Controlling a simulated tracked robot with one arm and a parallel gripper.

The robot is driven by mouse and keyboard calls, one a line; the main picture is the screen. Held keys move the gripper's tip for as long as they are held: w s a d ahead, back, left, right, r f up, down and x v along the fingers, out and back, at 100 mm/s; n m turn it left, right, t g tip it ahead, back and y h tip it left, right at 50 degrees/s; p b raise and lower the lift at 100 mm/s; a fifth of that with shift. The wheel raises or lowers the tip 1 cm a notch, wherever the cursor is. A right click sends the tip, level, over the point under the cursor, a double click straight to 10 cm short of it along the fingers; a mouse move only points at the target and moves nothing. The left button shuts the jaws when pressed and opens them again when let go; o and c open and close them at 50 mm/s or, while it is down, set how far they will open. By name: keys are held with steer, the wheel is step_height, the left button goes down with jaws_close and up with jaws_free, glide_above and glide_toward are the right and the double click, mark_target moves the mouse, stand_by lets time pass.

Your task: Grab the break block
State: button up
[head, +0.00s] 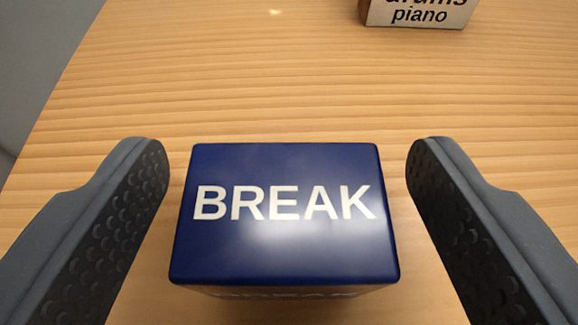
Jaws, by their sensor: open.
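The break block (285,245) is a dark blue block with "BREAK" in white letters on its top face. It rests on the wooden table in the middle of the head view. My gripper (288,175) is open, with one dark, textured finger on each side of the block. A narrow gap shows between the block and each finger, so neither appears to touch it. The block's lower front side is mostly hidden below its top face.
A white block with wooden sides (418,14), lettered "piano" with a partly cut-off word above, stands at the top right. The wooden table (230,85) is clear between the two blocks. The table's left edge runs along the upper left, with grey beyond.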

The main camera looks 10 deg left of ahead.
mark_target(281, 203)
steer(key=shift+w+a, duration=0.1)
steer(key=shift+w, duration=0.1)
steer(key=shift+c, duration=0.3)
steer(key=c, duration=1)
steer(key=shift+r+p, duration=1)
steer(key=shift+r, duration=0.8)
steer(key=s+d+b, duration=0.1)
steer(key=s, duration=0.4)
steer(key=s+d+r+b, duration=0.1)
steer(key=s+d, duration=0.1)
steer(key=s, duration=0.3)
steer(key=s+d+b, duration=0.1)
steer(key=s+b, duration=0.1)
steer(key=s, duration=0.3)
steer(key=shift+s+d+r, duration=0.15)
steer(key=shift+s+d, duration=0.05)
